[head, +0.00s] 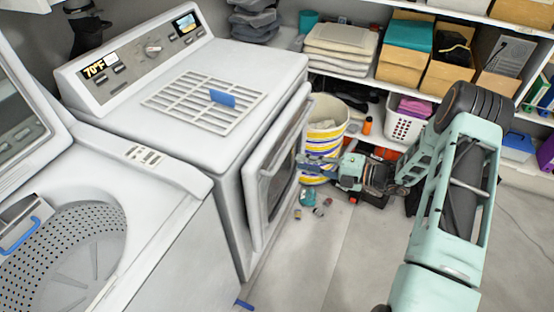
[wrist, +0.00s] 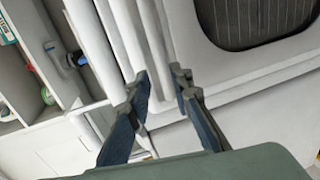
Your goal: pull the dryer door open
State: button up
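The white dryer (head: 190,95) stands in the middle of the head view. Its door (head: 272,190), with a dark window, is on the front face, turned to the right. I cannot tell whether it is fully closed. My gripper (head: 306,161) is in front of the door near its far side. In the wrist view, my gripper's (wrist: 160,82) two dark fingers are apart, with a pale upright bar or edge of the door between them. Contact is not clear. The door's window (wrist: 255,20) shows at the upper right of the wrist view.
An open washer (head: 75,240) stands left of the dryer. A yellow-striped bin (head: 325,112) and small items (head: 308,198) are on the floor near my gripper. Shelves with folded towels (head: 342,45) and a white basket (head: 404,125) line the back. The floor (head: 320,250) before the dryer is mostly clear.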

aim_at(281, 157)
jog(key=x, duration=0.8)
jog(key=shift+a, duration=0.25)
jog(key=shift+w, duration=0.1)
grip_shut()
